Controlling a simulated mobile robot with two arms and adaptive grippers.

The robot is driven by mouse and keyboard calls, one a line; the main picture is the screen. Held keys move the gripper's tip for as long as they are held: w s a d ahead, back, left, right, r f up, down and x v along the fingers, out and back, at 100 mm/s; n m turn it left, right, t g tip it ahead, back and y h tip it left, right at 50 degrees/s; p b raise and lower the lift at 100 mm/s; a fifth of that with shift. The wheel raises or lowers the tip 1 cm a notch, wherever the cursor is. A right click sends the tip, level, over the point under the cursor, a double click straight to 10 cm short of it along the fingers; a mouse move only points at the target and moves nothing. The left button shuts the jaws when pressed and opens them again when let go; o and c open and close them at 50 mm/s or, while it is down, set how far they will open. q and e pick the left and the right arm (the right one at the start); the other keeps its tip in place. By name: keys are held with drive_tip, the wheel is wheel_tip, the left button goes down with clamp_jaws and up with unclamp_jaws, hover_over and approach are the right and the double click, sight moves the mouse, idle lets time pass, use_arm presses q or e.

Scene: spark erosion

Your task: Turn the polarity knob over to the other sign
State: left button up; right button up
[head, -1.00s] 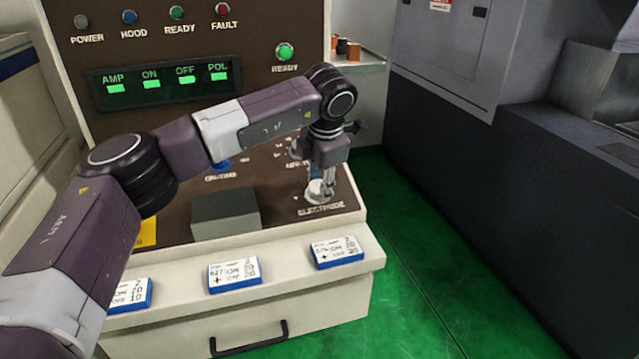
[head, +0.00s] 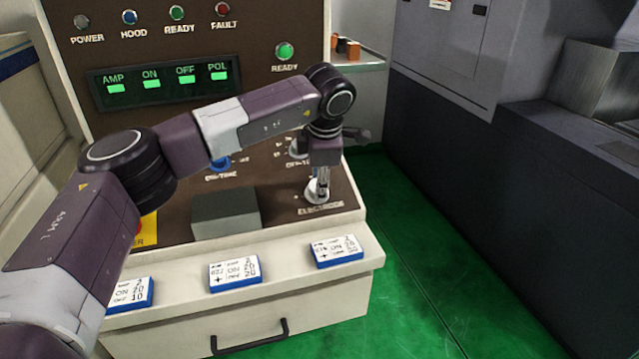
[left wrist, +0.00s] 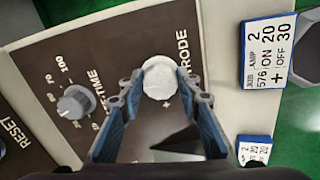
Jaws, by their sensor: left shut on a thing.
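The polarity knob (left wrist: 158,78) is a round pale grey knob on the brown sloping panel, by the lettering ELECTRODE. In the left wrist view a plus mark is printed beside it; no minus mark can be made out. My left gripper (left wrist: 160,88) has its two blue-grey fingers on opposite sides of the knob and is shut on it. In the head view this gripper (head: 318,188) points down onto the knob (head: 316,197) at the panel's right end, hiding part of it. The knob's pointer direction cannot be read. My right gripper is not in view.
A scale knob (left wrist: 76,102) sits near the polarity knob. A grey block (head: 225,212) stands on the panel to the left. Blue-edged cards (head: 336,251) lie along the cream front ledge (head: 185,278). The POL indicator (head: 219,76) is lit green.

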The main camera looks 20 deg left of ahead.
use_arm(q)
drive_tip(key=shift+w+r, duration=0.1)
drive_tip(key=shift+r, duration=0.15)
drive_tip(key=o, duration=1)
drive_tip(key=shift+o, duration=0.8)
drive_tip(key=shift+f, duration=0.1)
drive_tip(key=v, duration=1.2)
